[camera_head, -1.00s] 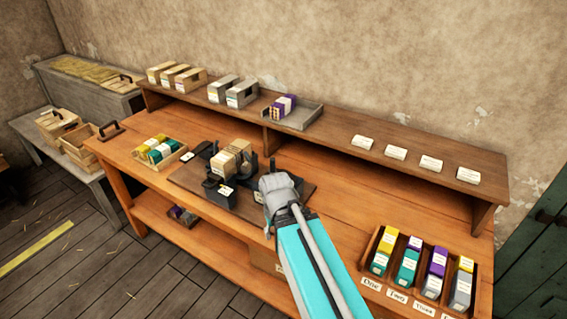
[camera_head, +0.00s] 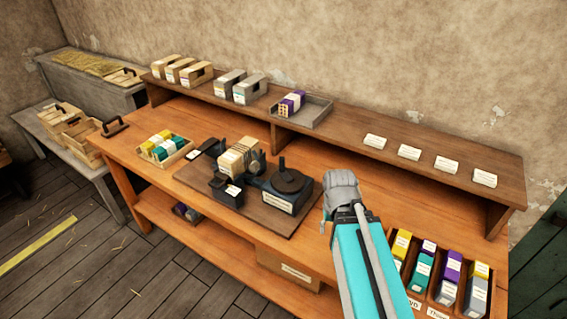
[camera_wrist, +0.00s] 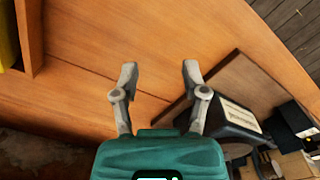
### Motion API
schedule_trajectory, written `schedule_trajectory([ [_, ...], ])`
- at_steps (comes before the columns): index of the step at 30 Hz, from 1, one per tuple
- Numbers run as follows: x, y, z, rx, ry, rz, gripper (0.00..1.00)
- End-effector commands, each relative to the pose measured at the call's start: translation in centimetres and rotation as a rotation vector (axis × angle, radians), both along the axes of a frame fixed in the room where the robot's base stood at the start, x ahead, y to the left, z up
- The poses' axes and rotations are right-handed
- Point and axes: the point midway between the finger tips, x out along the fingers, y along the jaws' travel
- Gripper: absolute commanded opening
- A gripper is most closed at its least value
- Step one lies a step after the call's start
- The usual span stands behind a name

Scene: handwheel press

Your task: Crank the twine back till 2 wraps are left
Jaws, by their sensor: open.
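The dark press (camera_head: 240,190) stands on a brown board (camera_head: 262,217) at the middle of the orange bench. A stack of tan blocks or cards (camera_head: 238,158) sits in it. A round black wheel with a small upright knob (camera_head: 288,180) lies at its right end, above a white label. I cannot make out any twine or count wraps. My gripper (camera_head: 341,185) is right of the board, apart from the wheel. In the wrist view my gripper (camera_wrist: 159,72) is open and empty over bare bench wood, with the press's labelled base (camera_wrist: 225,122) at lower right.
A tray of coloured boxes (camera_head: 165,149) stands left of the press. A compartment tray (camera_head: 436,290) with coloured boxes is at the bench's right front. A raised shelf (camera_head: 335,139) with boxes and cards runs along the back.

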Motion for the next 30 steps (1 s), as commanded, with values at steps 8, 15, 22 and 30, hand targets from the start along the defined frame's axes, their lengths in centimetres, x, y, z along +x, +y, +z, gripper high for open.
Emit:
schedule_trajectory([
  [8,0.0,0.0,0.0,0.000,0.000,0.000,0.57],
  [15,0.1,0.0,0.0,0.000,0.000,-0.003,0.65],
  [22,1.1,-0.8,0.8,0.000,0.000,-0.073,0.65],
  [30,4.2,0.3,3.0,0.000,0.000,-0.309,0.65],
])
